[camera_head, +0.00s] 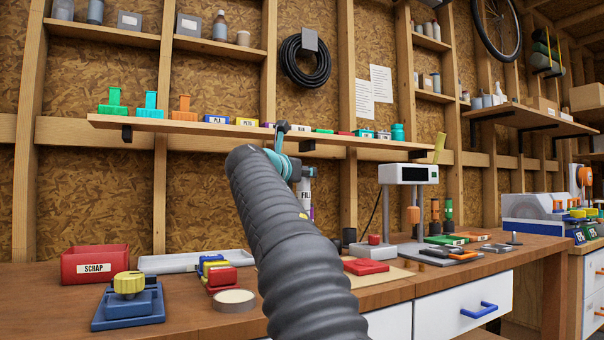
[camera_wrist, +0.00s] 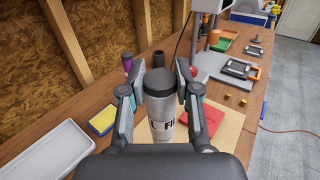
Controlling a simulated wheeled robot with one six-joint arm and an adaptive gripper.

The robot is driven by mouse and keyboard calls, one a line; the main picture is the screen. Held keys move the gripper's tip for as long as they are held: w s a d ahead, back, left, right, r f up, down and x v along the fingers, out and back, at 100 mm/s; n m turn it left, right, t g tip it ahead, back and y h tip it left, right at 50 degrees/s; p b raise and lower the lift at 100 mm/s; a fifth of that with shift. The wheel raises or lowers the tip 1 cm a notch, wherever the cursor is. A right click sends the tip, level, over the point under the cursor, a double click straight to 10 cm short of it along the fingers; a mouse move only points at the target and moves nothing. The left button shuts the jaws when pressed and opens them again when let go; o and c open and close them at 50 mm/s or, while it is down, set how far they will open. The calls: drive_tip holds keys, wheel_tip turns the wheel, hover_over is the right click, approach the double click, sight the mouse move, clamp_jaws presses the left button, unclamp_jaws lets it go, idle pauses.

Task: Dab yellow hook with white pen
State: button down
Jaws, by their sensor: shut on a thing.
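A white cylinder with a dark grey cap and black lettering, which I take for the white pen (camera_wrist: 162,118), stands upright between my fingers in the wrist view. My gripper (camera_wrist: 161,86) is shut on it, with a finger on each side. In the head view my gripper (camera_head: 288,164) is in front of the wall, below the long shelf. The lettered white pen (camera_head: 306,194) shows just under it, partly hidden by my arm. I cannot clearly pick out a yellow hook; a tilted yellow strip (camera_head: 439,148) stands above the scale-like device.
On the bench are a red SCRAP bin (camera_head: 95,264), a blue fixture with a yellow knob (camera_head: 129,284), a tape roll (camera_head: 234,300) and a red block (camera_head: 366,267). The display stand (camera_head: 408,174) rises at right. A pale tray (camera_wrist: 45,155) lies left in the wrist view.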

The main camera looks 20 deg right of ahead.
drive_tip(key=shift+r+p, duration=0.55)
drive_tip(key=shift+p, duration=0.15)
idle(0.4)
